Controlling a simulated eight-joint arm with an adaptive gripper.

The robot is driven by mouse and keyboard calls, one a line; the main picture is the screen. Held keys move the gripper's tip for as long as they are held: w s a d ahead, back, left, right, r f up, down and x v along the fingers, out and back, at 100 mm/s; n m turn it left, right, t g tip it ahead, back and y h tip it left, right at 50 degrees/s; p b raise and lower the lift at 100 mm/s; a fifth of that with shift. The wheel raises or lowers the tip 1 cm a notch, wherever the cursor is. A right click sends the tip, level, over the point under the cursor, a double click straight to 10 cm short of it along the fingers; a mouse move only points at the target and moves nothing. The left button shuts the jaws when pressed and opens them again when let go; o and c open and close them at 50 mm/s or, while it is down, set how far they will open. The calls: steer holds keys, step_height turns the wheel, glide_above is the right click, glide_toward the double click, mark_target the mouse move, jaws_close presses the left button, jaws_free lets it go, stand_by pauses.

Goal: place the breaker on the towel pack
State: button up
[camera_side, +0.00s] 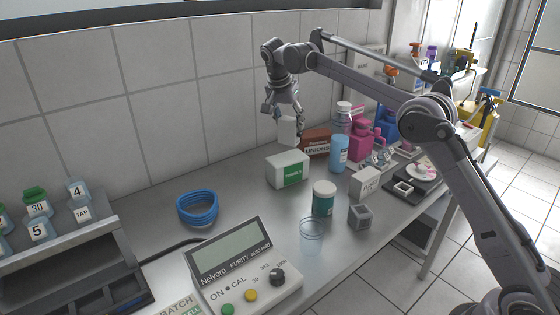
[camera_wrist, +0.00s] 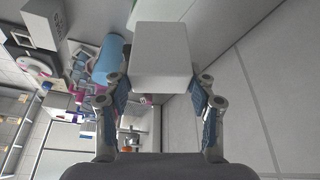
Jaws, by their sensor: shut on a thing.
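My gripper (camera_side: 290,115) is shut on the breaker (camera_side: 288,131), a small white block, and holds it in the air. In the wrist view the breaker (camera_wrist: 161,60) sits between the two fingers of my gripper (camera_wrist: 162,88), with blue pads at its sides. The towel pack (camera_side: 287,169) is a white box with a green label, on the metal bench below. In the side view the breaker appears just above the towel pack's top, with a small gap in the picture. I cannot tell their exact depth.
A brown onions pack (camera_side: 317,145) and a blue bottle (camera_side: 339,154) stand close behind and right. A green jar (camera_side: 323,198), a grey cube (camera_side: 360,215) and a clear cup (camera_side: 311,236) stand in front. The bench left of the towel pack is clear up to a blue coil (camera_side: 197,207).

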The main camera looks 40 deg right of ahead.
mark_target(286, 134)
steer(key=shift+w+a+f, duration=0.3)
steer(key=shift+a, duration=0.05)
steer(key=shift+f, duration=1.95)
steer(key=shift+f, duration=0.1)
steer(key=o, duration=1.2)
steer(key=shift+o, duration=0.2)
